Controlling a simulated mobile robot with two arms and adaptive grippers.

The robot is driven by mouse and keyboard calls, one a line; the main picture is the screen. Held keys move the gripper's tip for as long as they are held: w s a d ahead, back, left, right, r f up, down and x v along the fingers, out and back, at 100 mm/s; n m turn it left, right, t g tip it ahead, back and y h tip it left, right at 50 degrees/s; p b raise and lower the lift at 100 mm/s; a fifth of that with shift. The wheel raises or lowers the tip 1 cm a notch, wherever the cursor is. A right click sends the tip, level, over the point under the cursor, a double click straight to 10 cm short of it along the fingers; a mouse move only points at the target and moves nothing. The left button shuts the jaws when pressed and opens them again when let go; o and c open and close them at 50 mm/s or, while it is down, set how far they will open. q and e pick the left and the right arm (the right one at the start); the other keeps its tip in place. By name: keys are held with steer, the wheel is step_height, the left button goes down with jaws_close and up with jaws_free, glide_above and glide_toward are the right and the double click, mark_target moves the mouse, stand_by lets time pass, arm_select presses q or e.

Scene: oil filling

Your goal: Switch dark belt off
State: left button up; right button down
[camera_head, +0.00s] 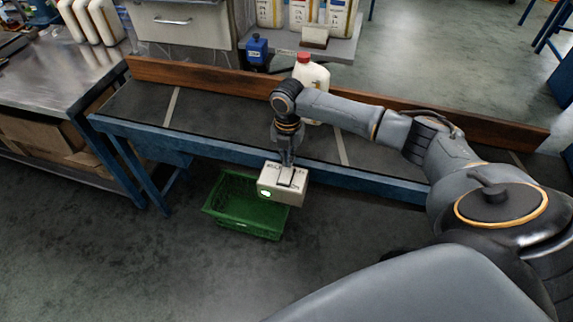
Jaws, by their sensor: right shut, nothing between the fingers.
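The dark belt (225,112) runs across the middle, with a blue frame and a brown wooden board along its back. A beige switch box (268,193) sits at the belt's front edge. It has a grey switch on top and a lit green spot on its front left. My right gripper (287,164) is shut and empty, pointing down at the top of the box beside the switch. I cannot tell whether the fingertips touch it. A white jug with a red cap (312,74) stands on the belt behind my right arm, partly hidden. My left gripper is out of view.
A green crate (222,211) lies on the floor below the switch box. A steel table (75,70) stands at the left. A blue bottle (257,50) and several white containers stand on a shelf behind the belt. The front floor is clear at left.

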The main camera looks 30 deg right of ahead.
mark_target(287, 169)
steer(key=shift+f+b, duration=0.5)
steer(key=shift+f, duration=0.7)
stand_by(1.0)
steer(key=shift+r, duration=0.1)
step_height(287, 169, up, 7)
steer(key=p, duration=0.7)
steer(key=shift+p, duration=0.4)
